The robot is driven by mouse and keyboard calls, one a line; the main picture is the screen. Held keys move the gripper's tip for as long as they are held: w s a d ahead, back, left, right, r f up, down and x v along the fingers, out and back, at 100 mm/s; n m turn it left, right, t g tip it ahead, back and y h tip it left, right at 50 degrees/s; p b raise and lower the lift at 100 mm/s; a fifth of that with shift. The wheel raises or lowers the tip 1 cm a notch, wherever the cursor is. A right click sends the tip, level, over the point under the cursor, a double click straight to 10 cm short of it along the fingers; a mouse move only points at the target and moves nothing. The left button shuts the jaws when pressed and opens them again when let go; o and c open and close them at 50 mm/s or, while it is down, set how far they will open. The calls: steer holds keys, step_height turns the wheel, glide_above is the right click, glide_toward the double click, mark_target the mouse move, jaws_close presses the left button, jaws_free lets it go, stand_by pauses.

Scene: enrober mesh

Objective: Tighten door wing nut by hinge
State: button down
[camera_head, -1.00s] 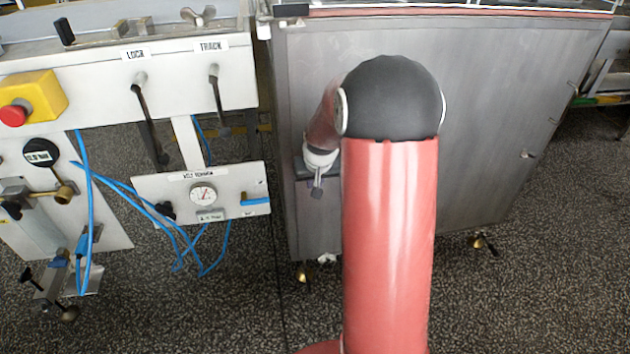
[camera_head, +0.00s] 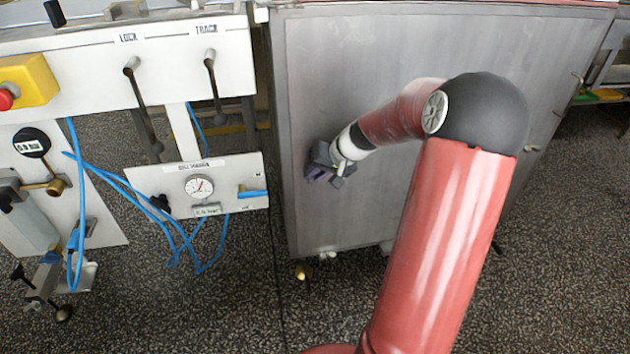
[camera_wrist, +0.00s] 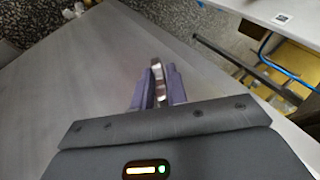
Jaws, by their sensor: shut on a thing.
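My gripper (camera_head: 318,174) is at the left part of a large grey metal door panel (camera_head: 440,60), near its left edge. In the wrist view its two purple-grey fingers (camera_wrist: 157,88) are shut on a small metallic piece, which looks like the wing nut (camera_wrist: 157,70). The piece stands upright between the fingertips and sticks out slightly beyond them. In the head view the gripper and arm hide the nut. The hinge cannot be made out behind the gripper.
To the left stands a white frame with LOCK (camera_head: 132,68) and TRACK (camera_head: 210,56) levers, a gauge panel (camera_head: 225,188), blue hoses (camera_head: 76,160) and a red-yellow stop button (camera_head: 30,80). A narrow gap separates it from the grey panel. Speckled floor (camera_head: 230,310) lies below.

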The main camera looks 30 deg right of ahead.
steer(key=t+y+b, duration=0.1)
steer(key=y+b, duration=0.1)
steer(key=m+y+b, duration=0.1)
steer(key=b, duration=0.1)
steer(key=t+y+b, duration=0.1)
steer(key=y+b, duration=0.1)
steer(key=shift+d+f+m+t+y, duration=0.2)
steer(key=shift+f+m+t+y, duration=0.1)
steer(key=shift+f, duration=0.05)
steer(key=t+y+b, duration=0.1)
steer(key=y, duration=0.1)
steer(key=m+t+y+b, duration=0.1)
steer(key=y, duration=0.1)
steer(key=shift+m+t+b, duration=0.3)
steer(key=shift+t+b, duration=0.05)
steer(key=shift+t, duration=0.05)
steer(key=shift+r, duration=0.1)
steer(key=c, duration=1.5)
jaws_free()
steer(key=shift+s, duration=0.1)
steer(key=v, duration=0.7)
steer(key=shift+s+d+p, duration=0.15)
steer(key=shift+d+p, duration=0.15)
